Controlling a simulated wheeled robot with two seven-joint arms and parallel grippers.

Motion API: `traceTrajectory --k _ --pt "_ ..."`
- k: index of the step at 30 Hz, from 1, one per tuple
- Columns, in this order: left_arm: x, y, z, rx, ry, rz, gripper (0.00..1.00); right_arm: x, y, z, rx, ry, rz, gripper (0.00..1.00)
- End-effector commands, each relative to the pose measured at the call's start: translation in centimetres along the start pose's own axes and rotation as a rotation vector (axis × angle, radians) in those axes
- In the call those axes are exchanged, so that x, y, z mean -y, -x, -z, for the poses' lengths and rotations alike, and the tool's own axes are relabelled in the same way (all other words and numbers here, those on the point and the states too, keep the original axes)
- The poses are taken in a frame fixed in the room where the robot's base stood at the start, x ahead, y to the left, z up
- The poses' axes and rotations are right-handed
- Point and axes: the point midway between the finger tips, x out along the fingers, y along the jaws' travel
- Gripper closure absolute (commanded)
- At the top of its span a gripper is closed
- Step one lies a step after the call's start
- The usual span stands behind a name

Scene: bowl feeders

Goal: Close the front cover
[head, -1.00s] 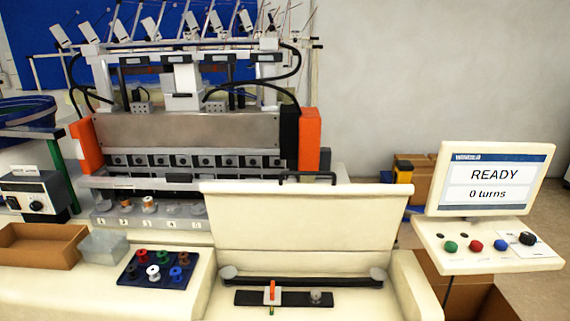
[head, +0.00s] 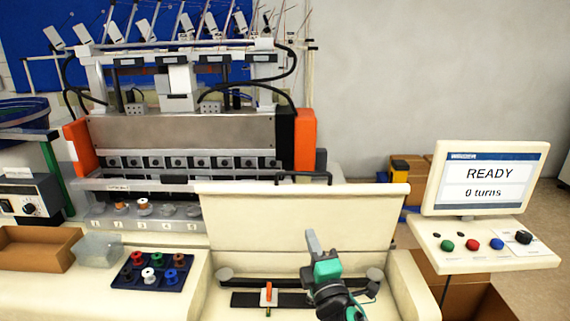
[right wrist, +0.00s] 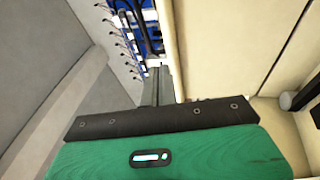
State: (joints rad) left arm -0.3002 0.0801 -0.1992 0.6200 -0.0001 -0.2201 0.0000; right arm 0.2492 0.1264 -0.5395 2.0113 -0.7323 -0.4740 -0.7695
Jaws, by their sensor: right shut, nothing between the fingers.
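The front cover (head: 300,215) is a cream panel standing open and upright, leaning back a little, with a black handle (head: 303,177) on its top edge. Below it lies the open bay with a black bar and an orange-tipped lever (head: 269,294). My right gripper (head: 313,238) is in front of the cover's lower right part in the head view, fingers pointing up, shut and empty. In the right wrist view the shut fingers (right wrist: 157,85) point forward beside the cream cover (right wrist: 235,45). Whether they touch it I cannot tell. My left gripper is not in view.
A monitor (head: 489,180) reading READY and 0 turns stands at the right above a button panel (head: 483,247). A tray of coloured spools (head: 152,273), a clear box (head: 99,250) and a brown box (head: 38,248) sit at the left. The winding machine (head: 185,128) stands behind.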

Motion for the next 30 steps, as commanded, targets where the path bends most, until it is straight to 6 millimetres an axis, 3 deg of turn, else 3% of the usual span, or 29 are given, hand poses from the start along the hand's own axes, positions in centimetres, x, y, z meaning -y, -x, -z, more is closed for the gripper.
traceTrajectory --k 1,6,12,18,21,25,29,30 --pt "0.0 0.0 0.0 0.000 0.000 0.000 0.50 -2.2 -1.7 1.8 -0.059 0.110 -0.088 1.00" --pt "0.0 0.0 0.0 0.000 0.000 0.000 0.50 -8.0 -4.9 8.4 -0.243 0.503 -0.377 1.00" --pt "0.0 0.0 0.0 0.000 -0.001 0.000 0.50 -12.0 -6.2 16.3 -0.435 0.993 -0.727 1.00" --pt "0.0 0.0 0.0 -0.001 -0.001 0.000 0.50 -12.2 -6.6 22.3 -0.618 1.498 -1.075 1.00" --pt "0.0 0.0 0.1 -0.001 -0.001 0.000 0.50 -11.2 -7.1 24.0 -0.715 1.753 -1.243 1.00" --pt "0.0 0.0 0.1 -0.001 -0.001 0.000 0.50 -9.3 -8.3 24.3 -0.858 2.082 -1.445 1.00" --pt "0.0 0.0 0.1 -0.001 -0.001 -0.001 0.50 -7.6 -10.5 22.5 -1.038 2.401 -1.622 1.00" --pt "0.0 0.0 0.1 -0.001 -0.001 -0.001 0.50 -7.2 -11.3 21.5 1.065 -2.407 1.608 1.00"
